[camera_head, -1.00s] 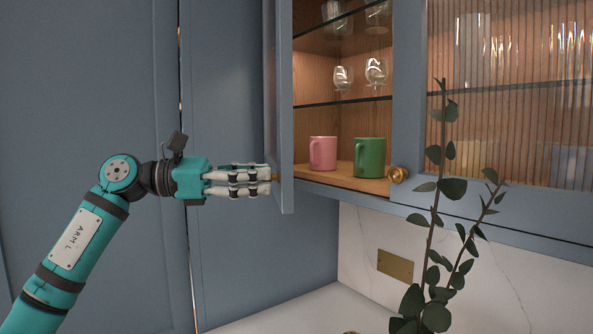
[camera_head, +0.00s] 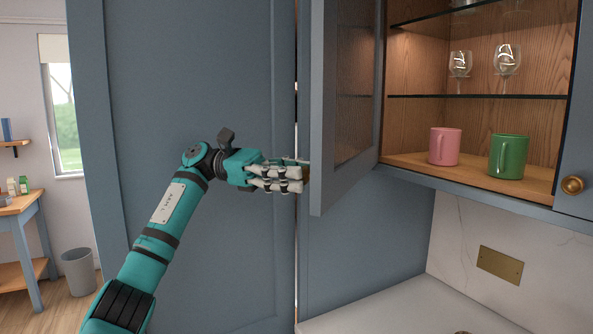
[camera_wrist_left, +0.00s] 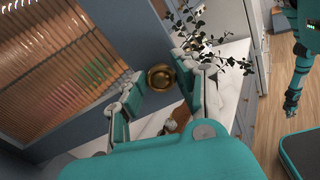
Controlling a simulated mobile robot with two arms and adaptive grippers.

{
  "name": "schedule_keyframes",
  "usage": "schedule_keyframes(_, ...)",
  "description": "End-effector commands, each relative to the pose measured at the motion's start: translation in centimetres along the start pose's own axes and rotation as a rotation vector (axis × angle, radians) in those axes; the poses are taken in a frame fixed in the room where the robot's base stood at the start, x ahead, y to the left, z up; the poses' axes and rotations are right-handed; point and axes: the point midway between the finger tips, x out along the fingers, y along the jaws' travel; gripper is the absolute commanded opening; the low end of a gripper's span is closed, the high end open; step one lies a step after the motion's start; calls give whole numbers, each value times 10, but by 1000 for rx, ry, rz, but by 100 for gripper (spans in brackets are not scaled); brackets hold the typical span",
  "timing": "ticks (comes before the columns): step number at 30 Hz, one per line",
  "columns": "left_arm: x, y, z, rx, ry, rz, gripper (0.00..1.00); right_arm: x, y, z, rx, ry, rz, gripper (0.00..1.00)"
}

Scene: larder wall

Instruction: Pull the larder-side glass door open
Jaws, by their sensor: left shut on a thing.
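The larder-side glass door (camera_head: 355,90) stands open, swung out to the left of its cabinet, with its ribbed glass seen at a slant. My left gripper (camera_head: 303,174) is at the lower part of the door's free edge, shut on the brass knob, which the fingers mostly hide in the head view. In the left wrist view, the round brass knob (camera_wrist_left: 160,77) shows between the fingers of my left gripper (camera_wrist_left: 160,88). My right arm hangs at the right of the left wrist view; its gripper (camera_wrist_left: 291,103) is too small to read.
Inside the cabinet stand a pink mug (camera_head: 445,146), a green mug (camera_head: 509,156) and glasses on a shelf above. Another brass knob (camera_head: 572,185) is on the neighbouring door. A tall blue panel (camera_head: 200,80) stands behind my left arm. A leafy plant (camera_wrist_left: 190,25) shows on the counter.

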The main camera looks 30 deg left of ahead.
Motion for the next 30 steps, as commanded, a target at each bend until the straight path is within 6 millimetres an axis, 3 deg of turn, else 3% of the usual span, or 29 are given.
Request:
schedule_keyframes(8,1,-1,-3,-4,7,-4,0,0,-2,-1,-3,1,-2,0)
schedule_keyframes(9,1,-1,-4,-4,7,-4,37,0,-2,-1,-4,1,-3,0)
schedule_keyframes(10,1,0,-3,-4,7,-3,41,0,-3,-1,-4,1,-4,0)
schedule_keyframes(20,0,1,3,-1,3,0,41,0,-9,-3,-5,4,-12,0)
schedule_keyframes(30,0,17,61,1,1,0,41,0,-7,-1,-4,2,-9,0)
